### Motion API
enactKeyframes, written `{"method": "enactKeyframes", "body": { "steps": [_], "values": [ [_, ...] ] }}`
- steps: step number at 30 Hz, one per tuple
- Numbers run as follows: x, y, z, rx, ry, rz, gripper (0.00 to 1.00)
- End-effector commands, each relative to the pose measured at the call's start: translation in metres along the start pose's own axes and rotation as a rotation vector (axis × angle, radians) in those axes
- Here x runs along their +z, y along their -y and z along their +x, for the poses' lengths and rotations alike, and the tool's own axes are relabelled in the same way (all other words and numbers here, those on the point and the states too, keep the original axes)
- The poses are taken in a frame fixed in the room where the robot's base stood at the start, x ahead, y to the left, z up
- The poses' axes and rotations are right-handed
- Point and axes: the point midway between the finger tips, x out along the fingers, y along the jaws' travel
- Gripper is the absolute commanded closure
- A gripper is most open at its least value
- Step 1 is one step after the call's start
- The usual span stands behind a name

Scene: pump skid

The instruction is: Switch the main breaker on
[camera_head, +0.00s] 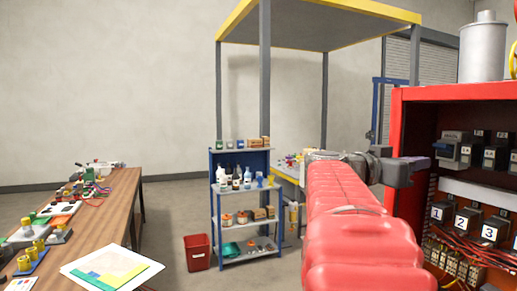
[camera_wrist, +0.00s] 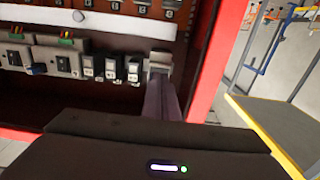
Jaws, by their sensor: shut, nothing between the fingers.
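The main breaker (camera_head: 449,151) is the larger grey block at the left end of the breaker row inside the red cabinet (camera_head: 450,92) in the head view. A bluish part shows on its front. In the wrist view, which looks upside down, the main breaker (camera_wrist: 160,60) is at the right end of the row. My gripper (camera_head: 425,162) is shut and empty, with its purple fingers pointing at the breaker's front. In the wrist view the fingertips (camera_wrist: 158,82) overlap the breaker's edge. I cannot tell whether they touch it. The lever's position is partly hidden.
Smaller breakers (camera_head: 490,157) sit right of the main one, above numbered units (camera_head: 464,222) and wiring. The cabinet's red side wall (camera_wrist: 208,65) stands close beside my fingers.

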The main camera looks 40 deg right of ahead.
Motion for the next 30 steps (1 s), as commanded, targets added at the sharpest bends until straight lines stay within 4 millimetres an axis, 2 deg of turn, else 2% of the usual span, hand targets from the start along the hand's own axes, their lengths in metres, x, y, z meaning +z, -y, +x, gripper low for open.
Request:
{"method": "enactKeyframes", "body": {
  "steps": [9, 26, 30],
  "values": [
    [0.001, 0.000, -0.016, -0.001, 0.000, 0.001, 1.00],
    [0.001, 0.000, -0.017, -0.001, -0.001, 0.001, 1.00],
    [-0.003, 0.009, -0.025, -0.037, -0.018, 0.015, 1.00]
  ]
}}
